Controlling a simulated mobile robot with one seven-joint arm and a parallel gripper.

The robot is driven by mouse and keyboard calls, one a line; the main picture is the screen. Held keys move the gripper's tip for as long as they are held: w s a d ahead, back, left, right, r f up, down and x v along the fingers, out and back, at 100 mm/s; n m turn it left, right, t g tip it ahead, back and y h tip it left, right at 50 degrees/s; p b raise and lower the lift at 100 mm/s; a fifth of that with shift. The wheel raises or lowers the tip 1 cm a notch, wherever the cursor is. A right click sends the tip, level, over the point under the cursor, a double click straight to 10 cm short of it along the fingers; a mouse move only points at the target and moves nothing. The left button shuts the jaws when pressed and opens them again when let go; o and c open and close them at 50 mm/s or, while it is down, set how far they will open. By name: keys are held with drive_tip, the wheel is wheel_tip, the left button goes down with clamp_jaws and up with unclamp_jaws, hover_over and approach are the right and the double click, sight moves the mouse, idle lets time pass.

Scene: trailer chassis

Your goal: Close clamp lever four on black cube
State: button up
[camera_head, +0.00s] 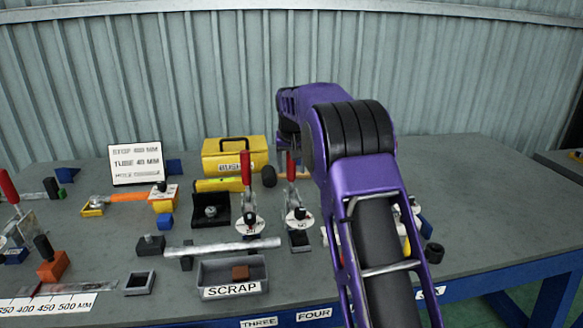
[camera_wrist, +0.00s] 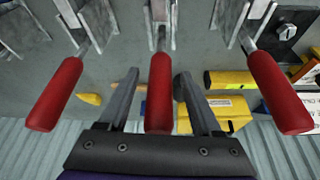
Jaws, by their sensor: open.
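In the wrist view, my gripper (camera_wrist: 157,75) is open, with one finger on each side of a middle red clamp lever (camera_wrist: 160,92). No grip on the lever shows. A red lever (camera_wrist: 55,94) stands to the left and another (camera_wrist: 278,92) to the right. In the head view, an upright red lever (camera_head: 291,166) is on the clamp above the FOUR label (camera_head: 313,314), with a black cube (camera_head: 299,241) at its foot. The middle lever in the wrist view appears to be this one. My arm hides most of my gripper in the head view.
A clamp with an upright red lever (camera_head: 246,168) stands close to the left. A yellow box (camera_head: 235,155) is behind it, and a grey SCRAP bin (camera_head: 232,277) in front. My arm covers items to the right. The table's far right is clear.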

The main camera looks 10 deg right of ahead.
drive_tip(key=p+v, duration=0.2)
drive_tip(key=v, duration=1.5)
drive_tip(key=shift+a, duration=0.1)
